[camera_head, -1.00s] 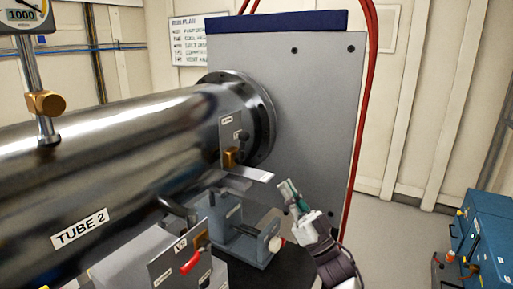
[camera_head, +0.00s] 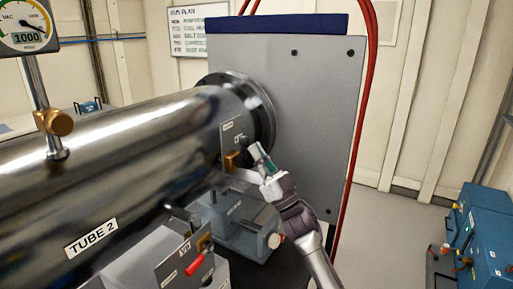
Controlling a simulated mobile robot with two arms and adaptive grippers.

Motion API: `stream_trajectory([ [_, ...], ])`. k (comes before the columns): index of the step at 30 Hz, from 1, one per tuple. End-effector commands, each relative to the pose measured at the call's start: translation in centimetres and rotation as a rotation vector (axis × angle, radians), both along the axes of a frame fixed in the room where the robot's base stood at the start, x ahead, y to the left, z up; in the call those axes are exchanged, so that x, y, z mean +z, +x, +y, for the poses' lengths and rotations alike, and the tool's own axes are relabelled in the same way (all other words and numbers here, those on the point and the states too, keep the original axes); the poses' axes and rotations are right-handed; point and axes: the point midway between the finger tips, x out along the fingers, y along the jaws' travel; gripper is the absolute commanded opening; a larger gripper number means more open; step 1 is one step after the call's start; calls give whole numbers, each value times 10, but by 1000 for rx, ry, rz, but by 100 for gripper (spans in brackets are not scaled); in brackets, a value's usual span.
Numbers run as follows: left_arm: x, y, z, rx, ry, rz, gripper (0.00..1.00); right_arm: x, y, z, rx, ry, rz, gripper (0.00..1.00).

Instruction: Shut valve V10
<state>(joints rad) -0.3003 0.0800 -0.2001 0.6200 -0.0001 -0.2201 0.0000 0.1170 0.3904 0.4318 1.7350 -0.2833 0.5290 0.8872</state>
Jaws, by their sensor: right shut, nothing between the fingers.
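A valve with a red handle (camera_head: 196,264) sits on a grey plate (camera_head: 178,262) below the big steel tube. The label on that plate seems to start with V1, but I cannot read it fully. My right gripper (camera_head: 257,152) is shut and empty. Its fingertips are up close to a small dark knob (camera_head: 243,139) on a grey label plate (camera_head: 230,132) at the tube's end. I cannot tell whether they touch the knob. A brass block (camera_head: 232,160) is just left of the fingers. My left gripper is not in view.
The steel tube marked TUBE 2 (camera_head: 150,140) fills the left. A gauge reading 1000 (camera_head: 26,26) stands on it over a brass-knobbed stem. A large grey panel (camera_head: 310,110) stands behind my right gripper, with red hoses (camera_head: 366,110) beside it. Blue boxes (camera_head: 487,230) stand at right.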

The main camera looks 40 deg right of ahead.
Motion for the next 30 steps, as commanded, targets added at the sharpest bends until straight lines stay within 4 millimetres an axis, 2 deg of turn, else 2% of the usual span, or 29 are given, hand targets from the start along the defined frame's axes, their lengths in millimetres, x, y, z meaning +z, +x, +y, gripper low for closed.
stream_trajectory([
  [13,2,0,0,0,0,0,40,0,4,1,1,-2,2,0],
  [17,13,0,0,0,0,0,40,5,5,1,1,-10,27,0],
  [24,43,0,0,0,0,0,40,14,12,3,1,-39,123,0],
  [30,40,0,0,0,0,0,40,13,19,5,1,-38,126,0],
])
